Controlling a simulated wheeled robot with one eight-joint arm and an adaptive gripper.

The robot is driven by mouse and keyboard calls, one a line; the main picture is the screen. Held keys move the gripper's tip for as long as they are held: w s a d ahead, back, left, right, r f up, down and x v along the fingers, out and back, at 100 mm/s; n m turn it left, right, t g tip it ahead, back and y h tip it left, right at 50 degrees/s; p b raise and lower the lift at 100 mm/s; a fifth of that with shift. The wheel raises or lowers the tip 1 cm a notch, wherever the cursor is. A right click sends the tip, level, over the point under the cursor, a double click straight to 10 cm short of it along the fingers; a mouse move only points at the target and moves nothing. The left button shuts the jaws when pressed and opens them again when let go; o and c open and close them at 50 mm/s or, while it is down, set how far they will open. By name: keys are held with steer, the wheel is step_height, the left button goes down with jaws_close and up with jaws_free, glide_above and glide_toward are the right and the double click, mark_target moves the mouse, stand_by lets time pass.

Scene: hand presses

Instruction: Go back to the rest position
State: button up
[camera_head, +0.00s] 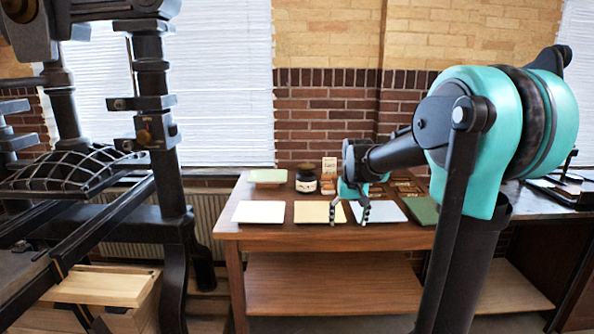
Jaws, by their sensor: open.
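My gripper (350,211) hangs at the end of my teal and black arm, over the front part of a wooden table (300,236). Its two fingers point down and stand apart, with nothing seen between them. The fingertips are close to a yellow sheet or pad (311,212) and a pale grey one (384,211). I cannot tell whether they touch the table or either pad.
A white pad (259,212) lies at the table's left and a green one (422,210) at the right. A dark jar (306,180) and a small card (329,166) stand behind. A large black press (160,130) fills the left, with a wooden box (103,288) below.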

steer(key=s+d+f+t, duration=0.1)
steer(key=s+f, duration=0.6)
steer(key=s, duration=0.4)
steer(key=s+d+f, duration=0.1)
steer(key=s+f, duration=0.6)
steer(key=s, duration=0.5)
steer(key=shift+d+t, duration=0.3)
steer(key=shift+t, duration=0.1)
steer(key=shift+s+f, duration=0.1)
